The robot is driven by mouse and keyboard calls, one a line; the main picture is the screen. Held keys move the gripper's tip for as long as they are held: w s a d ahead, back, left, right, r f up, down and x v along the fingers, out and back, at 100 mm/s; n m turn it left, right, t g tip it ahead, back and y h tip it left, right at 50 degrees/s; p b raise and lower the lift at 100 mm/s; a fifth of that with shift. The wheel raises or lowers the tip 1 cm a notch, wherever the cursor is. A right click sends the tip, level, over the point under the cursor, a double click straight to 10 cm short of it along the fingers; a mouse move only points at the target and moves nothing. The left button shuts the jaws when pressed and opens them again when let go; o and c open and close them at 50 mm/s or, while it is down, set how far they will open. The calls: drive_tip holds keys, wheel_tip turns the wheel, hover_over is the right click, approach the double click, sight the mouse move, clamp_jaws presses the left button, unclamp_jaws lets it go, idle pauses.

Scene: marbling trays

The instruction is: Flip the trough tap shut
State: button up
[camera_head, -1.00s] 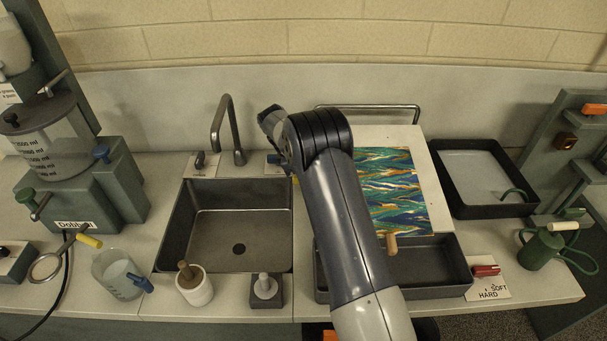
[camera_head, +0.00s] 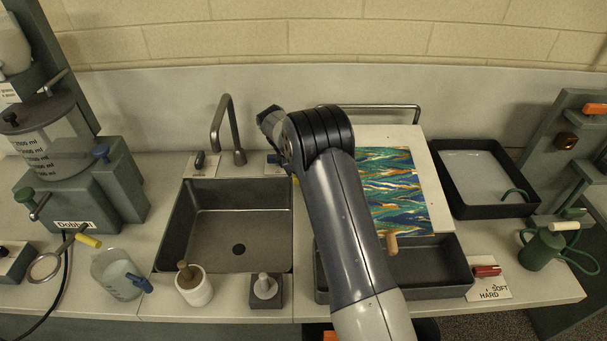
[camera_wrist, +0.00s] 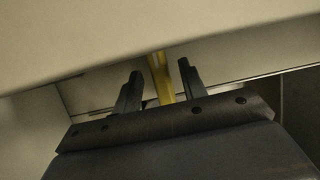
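A narrow yellow bar, seemingly the tap lever (camera_wrist: 161,77), stands between the two dark fingers of my gripper (camera_wrist: 160,67) in the wrist view. The fingers are apart, with a gap visible on each side of the bar. In the head view my arm covers the lever and most of the gripper, just right of the sink's back right corner. I cannot tell the lever's angle there. The dark trough (camera_head: 436,277) lies to the right of my arm, partly hidden by it.
A grey sink (camera_head: 215,225) with a tall faucet (camera_head: 233,135) is left of my arm. A marbled sheet (camera_head: 395,190) on a pale board leans over the trough, below a metal rail (camera_head: 385,107). A black tray (camera_head: 480,208) stands at right. Pots (camera_head: 197,289) line the front.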

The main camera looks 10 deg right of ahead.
drive_tip(key=b+v, duration=0.1)
drive_tip(key=v, duration=0.9)
drive_tip(key=shift+r, duration=0.35)
drive_tip(key=p+x, duration=0.1)
drive_tip(key=x, duration=0.9)
drive_tip(key=shift+f, duration=0.3)
drive_tip(key=shift+f+m+g, duration=0.1)
drive_tip(key=shift+m+g, duration=0.2)
drive_tip(key=shift+m, duration=0.4)
